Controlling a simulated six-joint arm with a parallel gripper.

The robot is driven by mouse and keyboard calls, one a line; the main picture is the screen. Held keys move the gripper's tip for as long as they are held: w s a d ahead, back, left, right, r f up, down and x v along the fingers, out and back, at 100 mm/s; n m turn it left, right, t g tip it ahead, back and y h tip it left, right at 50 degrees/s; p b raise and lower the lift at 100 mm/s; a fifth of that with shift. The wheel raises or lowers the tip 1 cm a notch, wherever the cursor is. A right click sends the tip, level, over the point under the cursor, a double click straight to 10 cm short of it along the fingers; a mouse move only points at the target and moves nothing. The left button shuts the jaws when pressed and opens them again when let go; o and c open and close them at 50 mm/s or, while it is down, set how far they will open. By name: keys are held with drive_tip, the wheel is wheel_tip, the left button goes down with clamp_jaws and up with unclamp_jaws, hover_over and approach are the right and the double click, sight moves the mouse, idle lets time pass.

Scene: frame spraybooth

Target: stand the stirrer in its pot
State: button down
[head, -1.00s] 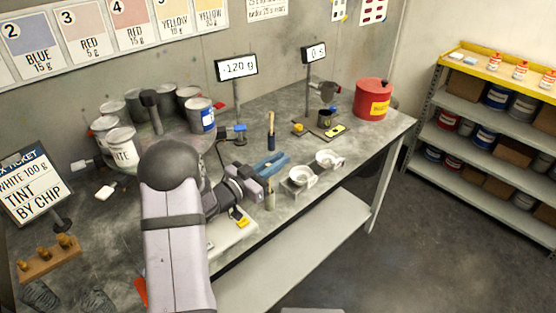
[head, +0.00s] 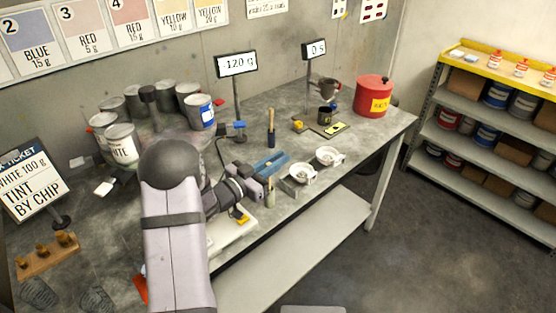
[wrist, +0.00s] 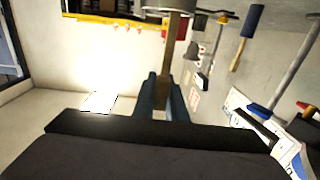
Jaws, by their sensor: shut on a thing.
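The stirrer, a brown wooden stick (wrist: 164,72), is held between the two blue-grey fingers of my gripper (wrist: 165,103) in the wrist view, which is upside down. Its far end meets a grey round pot (wrist: 168,5), cut off by the frame edge. I cannot tell whether the end is inside the pot or in front of it. In the head view my gripper (head: 264,186) is over the bench's front edge, with a small pale cylinder (head: 270,199), apparently the pot, just below it. The gripper hides most of the stick there.
A wooden-topped, dark blue upright thing (head: 271,128) stands farther back. White bowls (head: 303,173) stand close on the right. A red can (head: 373,96) is at the far right; paint cans (head: 121,145) crowd the left.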

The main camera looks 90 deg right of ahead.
idle(0.3)
drive_tip(key=c, duration=1.7)
unclamp_jaws()
drive_tip(key=shift+f, duration=0.1)
drive_tip(key=shift+b+v, duration=1.3)
drive_tip(key=shift+v, duration=2.4)
